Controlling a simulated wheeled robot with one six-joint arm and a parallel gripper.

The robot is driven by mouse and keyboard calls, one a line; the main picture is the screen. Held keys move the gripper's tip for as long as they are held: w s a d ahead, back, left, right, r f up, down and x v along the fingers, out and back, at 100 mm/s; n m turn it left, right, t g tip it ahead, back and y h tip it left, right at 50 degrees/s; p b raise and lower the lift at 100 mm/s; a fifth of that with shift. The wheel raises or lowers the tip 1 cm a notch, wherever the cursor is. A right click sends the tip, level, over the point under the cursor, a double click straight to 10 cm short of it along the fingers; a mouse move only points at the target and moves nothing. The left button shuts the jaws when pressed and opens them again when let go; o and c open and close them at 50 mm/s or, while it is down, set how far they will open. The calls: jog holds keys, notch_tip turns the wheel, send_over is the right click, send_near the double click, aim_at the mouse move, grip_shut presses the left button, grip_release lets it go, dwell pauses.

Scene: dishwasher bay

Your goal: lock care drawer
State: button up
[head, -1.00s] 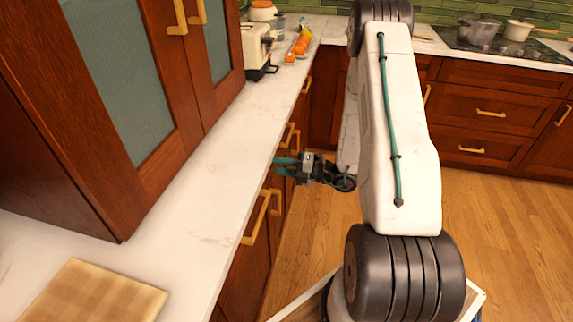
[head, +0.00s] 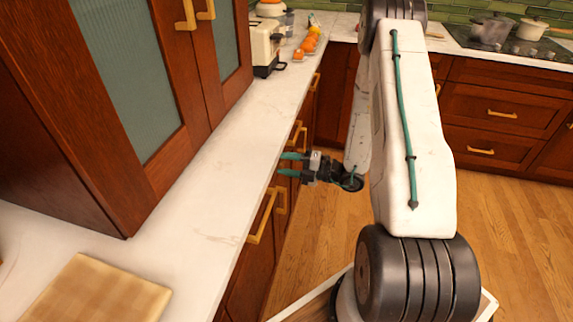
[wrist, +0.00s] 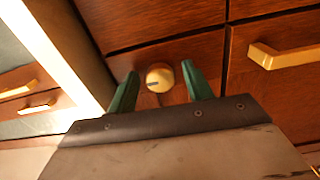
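A cream round knob (wrist: 159,77) with a dark line on its face sits on a reddish-brown wooden drawer front (wrist: 130,62) in the wrist view. My gripper (wrist: 160,69) has its two green fingers spread on either side of the knob, with gaps visible on both sides. In the head view my gripper (head: 288,164) reaches left to the cabinet fronts just below the counter edge. The knob is hidden there. I cannot tell how deep the fingertips are along the knob.
A brass handle (wrist: 290,53) is on the front right of the knob. The white counter (head: 200,200) runs above my gripper, with a toaster (head: 266,45) and oranges (head: 308,44) farther back. Brass door handles (head: 262,217) stick out nearby. Wooden floor (head: 320,215) is open on the right.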

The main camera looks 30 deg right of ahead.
jog(key=v, duration=0.8)
jog(key=shift+w, duration=0.1)
dwell(0.5)
